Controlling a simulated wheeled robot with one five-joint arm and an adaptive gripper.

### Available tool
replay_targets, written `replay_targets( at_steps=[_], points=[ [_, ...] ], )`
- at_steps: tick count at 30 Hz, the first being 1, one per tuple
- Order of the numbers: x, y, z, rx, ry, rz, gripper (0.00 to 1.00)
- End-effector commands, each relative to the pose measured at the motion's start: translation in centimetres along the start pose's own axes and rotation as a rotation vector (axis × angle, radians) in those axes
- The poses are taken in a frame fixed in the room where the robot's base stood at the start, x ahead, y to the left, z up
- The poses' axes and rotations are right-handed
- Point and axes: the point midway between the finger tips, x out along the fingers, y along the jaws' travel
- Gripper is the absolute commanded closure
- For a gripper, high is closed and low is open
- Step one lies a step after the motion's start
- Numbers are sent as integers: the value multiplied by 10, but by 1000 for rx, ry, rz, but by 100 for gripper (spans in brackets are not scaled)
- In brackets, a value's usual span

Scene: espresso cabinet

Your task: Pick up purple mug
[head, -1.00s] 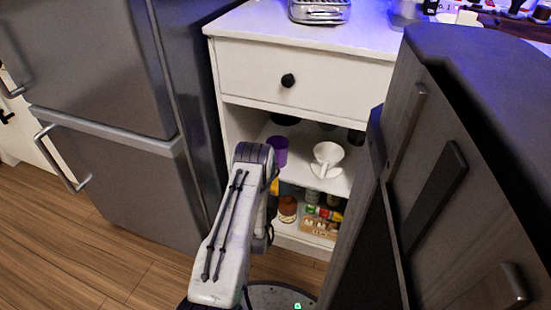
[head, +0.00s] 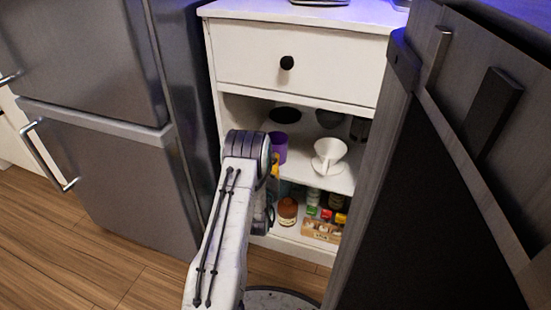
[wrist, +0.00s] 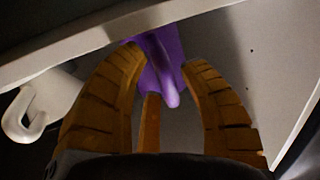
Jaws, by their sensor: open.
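The purple mug (head: 279,147) stands on the upper shelf of the open white cabinet, near its left side. My arm hides part of it in the head view. In the wrist view the purple mug (wrist: 163,52) is at top centre, its handle pointing down towards my gripper (wrist: 166,62). The orange-brown fingers of my gripper are spread, with the handle seen between their tips. I cannot tell whether they touch it. In the head view my gripper is mostly hidden behind my arm; only a bit of orange shows.
A white dripper cup (head: 328,156) stands right of the mug; it also shows in the wrist view (wrist: 42,104). Dark bowls (head: 285,115) sit behind. Jars (head: 288,210) and a small crate (head: 320,231) fill the lower shelf. A dark door panel (head: 430,190) stands at right, the fridge (head: 100,150) at left.

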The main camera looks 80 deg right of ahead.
Motion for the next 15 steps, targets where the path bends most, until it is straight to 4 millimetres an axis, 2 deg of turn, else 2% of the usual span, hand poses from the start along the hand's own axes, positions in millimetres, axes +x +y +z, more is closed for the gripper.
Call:
replay_targets(
  at_steps=[12,13,15],
  points=[
    [4,0,-1,0,0,0,62],
    [4,0,-1,0,0,0,60],
    [4,0,-1,0,0,0,66]
  ],
)
